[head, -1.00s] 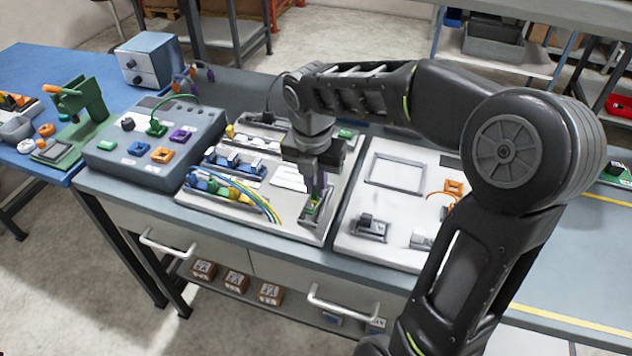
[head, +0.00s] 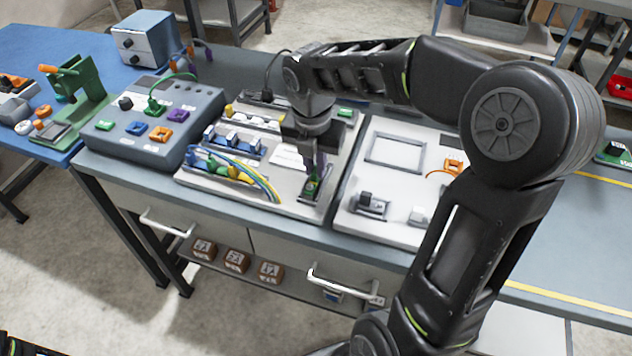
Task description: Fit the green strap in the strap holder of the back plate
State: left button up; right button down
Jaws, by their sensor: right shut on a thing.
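The back plate (head: 290,207) is a pale board on the grey bench, carrying modules and coloured wires. My right gripper (head: 314,172) points down over its front right part and is shut on a small green piece (head: 312,186), which looks like the green strap. The piece sits low, at or just above a dark holder (head: 309,197) on the plate. The fingers hide part of both, so I cannot tell whether the strap is seated. Another small green part (head: 346,112) is at the plate's far right corner. My left gripper is not in view.
Blue, green and yellow wires (head: 245,172) curve over the plate left of the gripper. A second pale plate (head: 385,220) stands close on the right. A grey control box (head: 150,138) is on the left.

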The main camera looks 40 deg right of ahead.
jog(key=shift+f, duration=0.6)
dwell(0.3)
jog(key=c, duration=1.4)
grip_release()
jog(key=shift+o, duration=0.5)
jog(key=shift+o, duration=0.6)
notch_tip(320, 180, up, 7)
jog(key=p, duration=0.6)
jog(key=shift+r, duration=0.1)
